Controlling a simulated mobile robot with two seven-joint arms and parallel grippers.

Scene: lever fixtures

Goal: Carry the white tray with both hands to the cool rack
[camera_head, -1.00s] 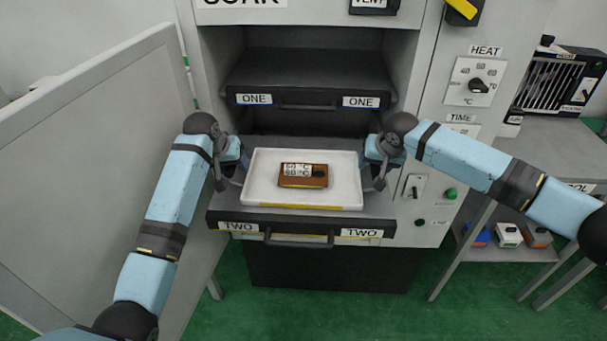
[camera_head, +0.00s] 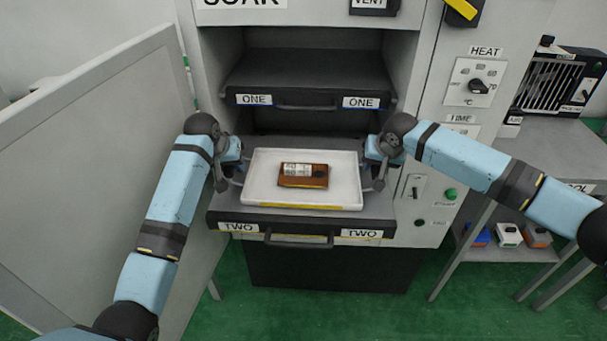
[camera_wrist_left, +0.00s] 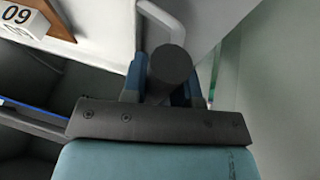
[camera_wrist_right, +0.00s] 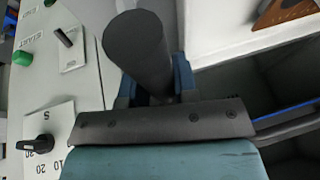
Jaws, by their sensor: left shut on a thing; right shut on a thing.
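The white tray (camera_head: 260,193) is at the pulled-out drawer marked TWO (camera_head: 303,217) of the oven. It carries a brown block with a white label (camera_head: 303,175). My left gripper (camera_head: 233,172) is shut on the tray's left handle, which shows as a pale bar in the left wrist view (camera_wrist_left: 160,18). My right gripper (camera_head: 371,172) is shut on the tray's right side; its handle is mostly hidden by the wrist in the right wrist view. The tray looks level; I cannot tell whether it touches the drawer. The cool rack is not clearly identifiable, though a bench with a partly hidden label ending in OL (camera_head: 577,187) stands at right.
Drawer ONE (camera_head: 305,82) sits just above and behind the tray. An open grey door (camera_head: 90,170) stands at left. The control panel (camera_head: 470,80) is at right. A fan-like unit (camera_head: 553,85) is on the bench, with several small boxes (camera_head: 508,235) below.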

